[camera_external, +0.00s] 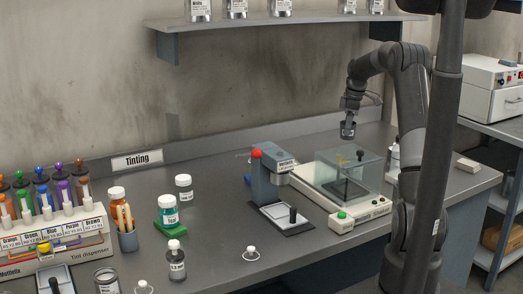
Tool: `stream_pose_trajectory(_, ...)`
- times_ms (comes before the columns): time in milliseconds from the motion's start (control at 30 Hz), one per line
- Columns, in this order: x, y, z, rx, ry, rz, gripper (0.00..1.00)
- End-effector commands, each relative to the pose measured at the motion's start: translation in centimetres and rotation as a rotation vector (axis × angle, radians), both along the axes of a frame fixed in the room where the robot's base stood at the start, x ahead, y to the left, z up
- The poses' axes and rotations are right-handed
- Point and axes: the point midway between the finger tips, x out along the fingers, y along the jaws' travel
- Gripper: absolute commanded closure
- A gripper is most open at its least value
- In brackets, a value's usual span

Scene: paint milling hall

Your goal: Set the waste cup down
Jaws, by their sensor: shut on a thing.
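My gripper (349,121) hangs down from my arm at the right of the bench, above and behind the clear-lidded shaker. It is shut on a small dark cup (347,131), which I take to be the waste cup. The cup is held upright in the air, apart from the bench top (220,232). The fingers are too small to make out in detail, and the cup's contents are hidden.
The shaker (341,186) stands below the cup, with a grey device with a red knob (268,180) to its left. Bottles, a green block (168,229) and the tint dispenser (60,240) stand further left. A wall shelf (280,20) with cans runs above.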

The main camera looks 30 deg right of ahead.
Motion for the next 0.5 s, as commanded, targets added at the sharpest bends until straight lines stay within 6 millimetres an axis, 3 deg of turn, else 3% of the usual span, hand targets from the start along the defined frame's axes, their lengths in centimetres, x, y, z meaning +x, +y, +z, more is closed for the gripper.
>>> stream_pose_trajectory(33, -1.3, -2.2, -0.4, 0.001, 0.000, -0.023, 0.70)
stream_pose_trajectory(200, -4.5, -7.1, -1.4, 0.003, -0.003, -0.068, 0.70)
stream_pose_trajectory(367, -6.2, -9.3, -1.9, 0.004, -0.005, -0.088, 0.70)
stream_pose_trajectory(500, -6.7, -9.8, -3.7, 0.005, -0.003, -0.092, 0.70)
